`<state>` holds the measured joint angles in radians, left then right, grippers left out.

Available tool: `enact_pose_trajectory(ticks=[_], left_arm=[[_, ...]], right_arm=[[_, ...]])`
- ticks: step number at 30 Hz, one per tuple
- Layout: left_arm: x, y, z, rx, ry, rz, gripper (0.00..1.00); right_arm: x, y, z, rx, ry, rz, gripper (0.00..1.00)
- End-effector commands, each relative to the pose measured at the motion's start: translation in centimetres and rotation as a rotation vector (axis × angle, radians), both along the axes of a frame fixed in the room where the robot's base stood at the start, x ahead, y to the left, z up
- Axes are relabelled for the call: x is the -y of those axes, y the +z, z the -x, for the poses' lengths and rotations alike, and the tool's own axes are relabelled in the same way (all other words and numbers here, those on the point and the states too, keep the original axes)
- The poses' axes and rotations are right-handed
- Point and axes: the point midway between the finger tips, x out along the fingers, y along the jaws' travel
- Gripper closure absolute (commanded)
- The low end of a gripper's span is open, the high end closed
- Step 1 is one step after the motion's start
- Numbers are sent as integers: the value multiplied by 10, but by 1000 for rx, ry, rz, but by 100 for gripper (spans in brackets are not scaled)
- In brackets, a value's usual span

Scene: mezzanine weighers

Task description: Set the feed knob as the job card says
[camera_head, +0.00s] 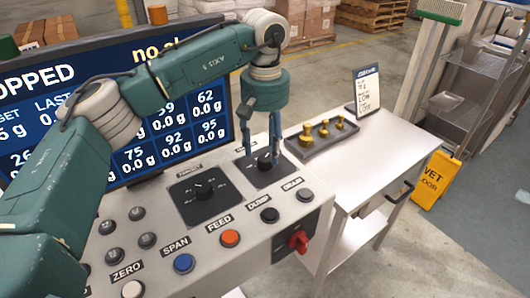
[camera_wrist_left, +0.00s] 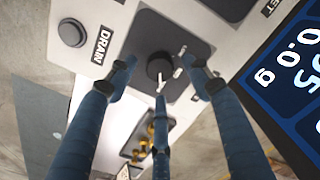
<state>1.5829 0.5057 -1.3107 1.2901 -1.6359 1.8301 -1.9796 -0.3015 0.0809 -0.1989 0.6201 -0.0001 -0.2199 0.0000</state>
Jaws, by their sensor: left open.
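A black round knob (camera_wrist_left: 158,66) sits on a dark square dial plate (camera_wrist_left: 146,36) at the right of the console, between the target dial and the drain button. In the head view this dial plate (camera_head: 247,172) is partly hidden by my gripper, and the knob's label is hard to read. My left gripper (camera_head: 262,158) is open above this dial, pointing down. In the left wrist view its three fingers spread around the knob, with no clear contact. A white pointer mark shows on the knob; its exact setting is unclear. The job card (camera_head: 368,92) stands upright on the side table, listing words such as "HI" and "LOW".
The target dial (camera_head: 204,190) lies left of the gripper. Buttons for span, feed (camera_head: 230,238), dump and drain (camera_head: 305,195) line the console front, with a red switch (camera_head: 298,241) below. A tray of brass weights (camera_head: 322,146) is on the side table. The screen (camera_head: 165,130) stands behind.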

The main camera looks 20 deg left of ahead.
Motion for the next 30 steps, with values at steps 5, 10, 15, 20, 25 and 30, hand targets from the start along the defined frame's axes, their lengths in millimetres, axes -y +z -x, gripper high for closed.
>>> enact_pose_trajectory(ticks=[5, 10, 15, 20, 25, 30], left_arm=[[0, -23, 0, -1, 0, 1, 50], [0, -31, 0, 0, 0, 1, 50], [0, -32, 0, 0, 0, 1, 50], [0, -32, 0, 0, 0, 1, 67], [0, -32, 0, 0, 0, 1, 94], [0, -32, 0, 0, 7, 1, 94]], right_arm=[[0, 5, 0, 1, 1, 0, 60], [0, 6, -1, 1, 1, 0, 60], [-1, 6, -1, 2, 1, 0, 60], [-1, 6, -1, 2, 2, -1, 60], [-1, 6, -1, 2, 2, -1, 60], [-1, 6, -1, 2, 2, -1, 60]])
